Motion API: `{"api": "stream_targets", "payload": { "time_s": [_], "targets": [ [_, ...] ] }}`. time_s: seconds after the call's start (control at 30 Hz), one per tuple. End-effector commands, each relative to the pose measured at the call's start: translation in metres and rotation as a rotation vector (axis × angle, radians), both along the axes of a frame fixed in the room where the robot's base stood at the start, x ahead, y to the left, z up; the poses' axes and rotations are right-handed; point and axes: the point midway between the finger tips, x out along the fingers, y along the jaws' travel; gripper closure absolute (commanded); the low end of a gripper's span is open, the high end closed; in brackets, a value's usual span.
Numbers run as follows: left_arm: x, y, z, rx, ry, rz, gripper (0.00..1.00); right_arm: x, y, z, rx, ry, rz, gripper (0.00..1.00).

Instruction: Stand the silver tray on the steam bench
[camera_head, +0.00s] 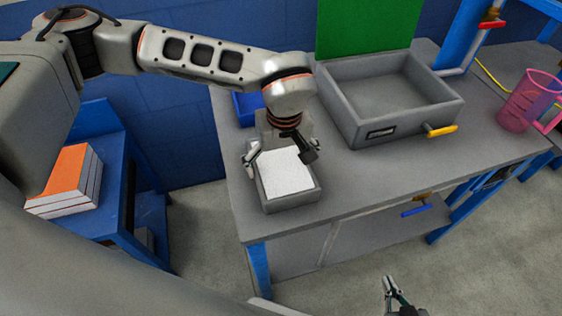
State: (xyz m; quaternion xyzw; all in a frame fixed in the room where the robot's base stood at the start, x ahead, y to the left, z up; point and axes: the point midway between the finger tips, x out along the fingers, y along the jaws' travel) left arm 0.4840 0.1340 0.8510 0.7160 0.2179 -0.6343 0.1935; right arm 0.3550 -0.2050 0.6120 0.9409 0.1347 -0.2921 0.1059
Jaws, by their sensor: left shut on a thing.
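The silver tray (292,204) is a small grey open box with a flat white surface inside. It is at the front left corner of the grey bench (375,187); I cannot tell whether it rests there or is slightly above. My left gripper (282,154) reaches down at the tray's far end, its fingers spread to the two sides and shut on the tray. The wrist hides part of the far rim. My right gripper (391,286) is low at the bottom edge, apart from the bench; its finger gap is unclear.
A large grey basin (449,115) with a yellow handle stands behind right of the tray. A blue bin (244,105) is behind the tray. A pink jug (525,103) stands at the far right. Orange-and-white slabs (69,170) lie on a blue rack. The bench's front middle is clear.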

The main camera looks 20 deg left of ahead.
Motion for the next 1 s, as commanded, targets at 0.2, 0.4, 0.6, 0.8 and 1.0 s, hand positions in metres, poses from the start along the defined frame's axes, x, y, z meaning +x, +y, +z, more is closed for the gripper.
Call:
{"api": "stream_targets", "payload": {
  "time_s": [0.2,0.4,0.6,0.8,1.0],
  "targets": [
    [0.000,0.000,-0.002,0.000,0.000,0.000,0.00,0.000,0.000,0.000,-0.001,0.000,0.001,1.00],
    [0.000,0.000,-0.002,0.000,0.000,0.000,0.00,0.000,0.000,0.000,-0.001,-0.001,0.000,1.00],
    [0.000,-0.001,0.013,0.000,-0.003,-0.001,0.00,0.001,0.000,0.002,0.000,-0.003,0.000,1.00],
    [-0.004,-0.003,0.052,0.000,-0.005,-0.001,0.00,0.002,0.000,0.005,0.003,-0.006,-0.001,1.00],
    [-0.008,-0.006,0.091,0.000,-0.005,-0.001,0.00,0.001,0.001,0.005,0.006,-0.005,-0.001,1.00]
  ]
}}
